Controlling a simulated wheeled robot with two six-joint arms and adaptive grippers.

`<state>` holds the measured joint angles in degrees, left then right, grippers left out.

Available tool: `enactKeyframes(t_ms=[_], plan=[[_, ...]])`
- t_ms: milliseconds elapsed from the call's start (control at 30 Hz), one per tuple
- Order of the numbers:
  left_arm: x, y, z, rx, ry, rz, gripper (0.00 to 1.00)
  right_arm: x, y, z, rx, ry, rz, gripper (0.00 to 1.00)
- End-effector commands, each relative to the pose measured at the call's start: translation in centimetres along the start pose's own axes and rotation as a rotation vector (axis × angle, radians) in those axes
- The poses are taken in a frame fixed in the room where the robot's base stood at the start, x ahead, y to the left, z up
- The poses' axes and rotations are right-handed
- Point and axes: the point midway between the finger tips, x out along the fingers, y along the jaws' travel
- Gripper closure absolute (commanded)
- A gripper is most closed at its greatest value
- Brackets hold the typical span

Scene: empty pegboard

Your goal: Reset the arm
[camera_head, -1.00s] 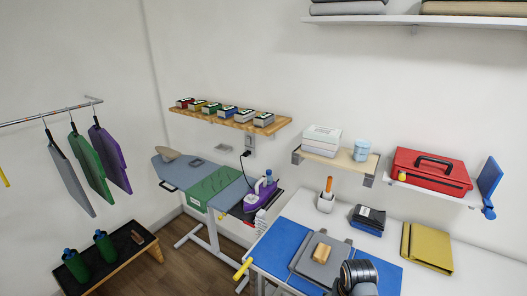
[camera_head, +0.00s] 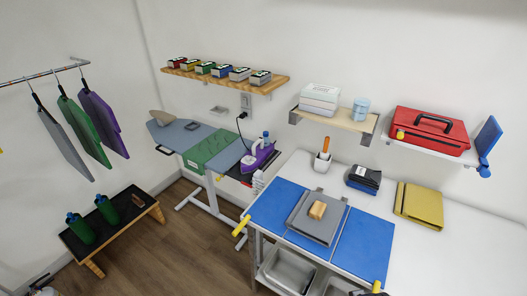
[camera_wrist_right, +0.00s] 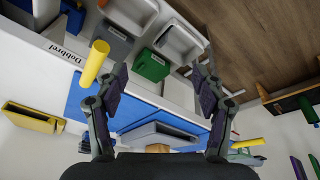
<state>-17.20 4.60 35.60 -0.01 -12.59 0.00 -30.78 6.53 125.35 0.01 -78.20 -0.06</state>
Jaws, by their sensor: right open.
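My right gripper (camera_wrist_right: 162,80) is open, its two fingers spread wide with nothing between them in the right wrist view. In that view the blue work mat (camera_wrist_right: 128,110) and the grey board (camera_wrist_right: 160,135) lie beyond the fingers. In the head view the white worktable (camera_head: 460,240) carries the blue mat (camera_head: 365,245) and the grey board (camera_head: 318,228) with a tan block (camera_head: 317,210) on it. My right arm is almost wholly out of the head view. My left gripper is in neither view.
A yellow handle (camera_wrist_right: 92,62) shows close to one finger in the wrist view. Open bins (camera_head: 288,268) sit under the worktable. An ironing board (camera_head: 180,135) with a purple iron (camera_head: 258,157) stands at the left. A low bench (camera_head: 112,222) holds green bottles. Wood floor (camera_head: 190,250) is clear between.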

Motion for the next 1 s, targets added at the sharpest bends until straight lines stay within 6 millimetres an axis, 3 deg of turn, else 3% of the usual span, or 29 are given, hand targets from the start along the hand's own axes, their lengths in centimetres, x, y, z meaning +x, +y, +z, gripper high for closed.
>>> enactKeyframes(t_ms=[33, 167, 267, 367, 500, 600, 700, 800, 900, 1000], plan=[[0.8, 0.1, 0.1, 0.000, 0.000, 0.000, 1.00, 2.2, -0.1, 0.6, 0.002, -0.009, 0.000, 0.31], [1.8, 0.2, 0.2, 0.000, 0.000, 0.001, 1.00, 7.2, -0.2, 2.4, 0.006, -0.028, -0.001, 0.31], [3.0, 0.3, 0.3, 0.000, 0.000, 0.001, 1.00, 12.2, -0.3, 4.6, 0.010, -0.047, -0.002, 0.31], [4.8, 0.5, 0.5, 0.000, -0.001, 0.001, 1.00, 19.2, -0.6, 8.6, 0.016, -0.075, -0.003, 0.31], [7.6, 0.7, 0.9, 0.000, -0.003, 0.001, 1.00, 28.7, -1.2, 16.9, 0.025, -0.119, -0.006, 0.31], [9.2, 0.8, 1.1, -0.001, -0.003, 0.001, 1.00, 33.4, -1.8, 23.4, 0.031, -0.147, -0.009, 0.31], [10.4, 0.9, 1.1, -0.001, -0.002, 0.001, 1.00, 36.0, -2.3, 28.8, 0.036, -0.167, -0.012, 0.31], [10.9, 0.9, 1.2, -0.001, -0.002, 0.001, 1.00, 37.0, -2.6, 32.2, 0.038, -0.180, -0.014, 0.31], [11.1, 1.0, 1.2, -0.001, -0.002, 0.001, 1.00, 37.1, -2.8, 33.8, 0.039, -0.185, -0.015, 0.31], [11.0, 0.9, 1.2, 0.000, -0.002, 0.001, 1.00, 37.1, -2.8, 34.1, 0.040, -0.185, -0.015, 0.31]])
